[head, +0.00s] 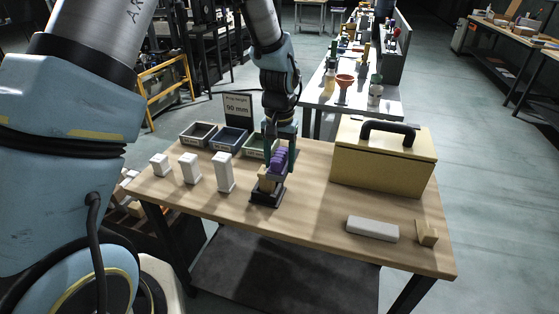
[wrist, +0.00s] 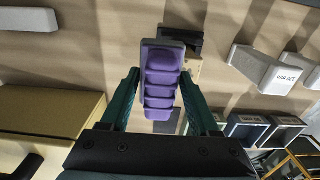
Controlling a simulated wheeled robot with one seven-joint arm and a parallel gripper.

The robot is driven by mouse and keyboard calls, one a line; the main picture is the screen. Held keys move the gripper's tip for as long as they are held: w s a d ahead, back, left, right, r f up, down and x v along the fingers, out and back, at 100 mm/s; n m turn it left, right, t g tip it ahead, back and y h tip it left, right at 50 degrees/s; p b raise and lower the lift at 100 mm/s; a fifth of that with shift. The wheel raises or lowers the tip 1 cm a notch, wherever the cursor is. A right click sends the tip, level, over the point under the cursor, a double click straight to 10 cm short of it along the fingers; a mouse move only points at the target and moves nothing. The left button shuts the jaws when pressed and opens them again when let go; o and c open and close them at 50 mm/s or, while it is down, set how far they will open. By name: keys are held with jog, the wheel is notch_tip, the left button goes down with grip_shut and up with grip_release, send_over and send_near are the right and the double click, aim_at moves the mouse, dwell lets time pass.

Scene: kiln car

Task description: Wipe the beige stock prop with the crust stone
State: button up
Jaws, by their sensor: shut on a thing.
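The crust stone, with a purple ribbed grip, (head: 279,162) is held in my gripper (head: 278,152). In the wrist view the purple grip (wrist: 160,92) sits between both fingers, with a grey face at its far end. The beige stock prop (head: 264,184) stands in a black holder (head: 266,197) near the table's middle. The stone is right at the prop's upper part in the head view and hides much of it. I cannot tell whether they touch. In the wrist view only a sliver of beige (wrist: 195,68) shows behind the stone.
Three white props (head: 191,169) of differing heights stand to the left. Several open bins (head: 229,139) and a "Prop height 90 mm" sign (head: 238,107) are behind. A yellow toolbox (head: 382,160), a grey bar (head: 372,229) and a beige block (head: 427,233) are to the right. The table's front middle is clear.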

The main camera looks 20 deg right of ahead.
jog(key=shift+f, duration=0.2)
dwell(0.3)
jog(key=shift+w+a+p, duration=0.3)
jog(key=shift+w+a, duration=2.15)
jog(key=shift+a, duration=0.15)
jog(key=shift+s+d, duration=2.45)
jog(key=shift+d, duration=0.2)
jog(key=shift+r, duration=0.15)
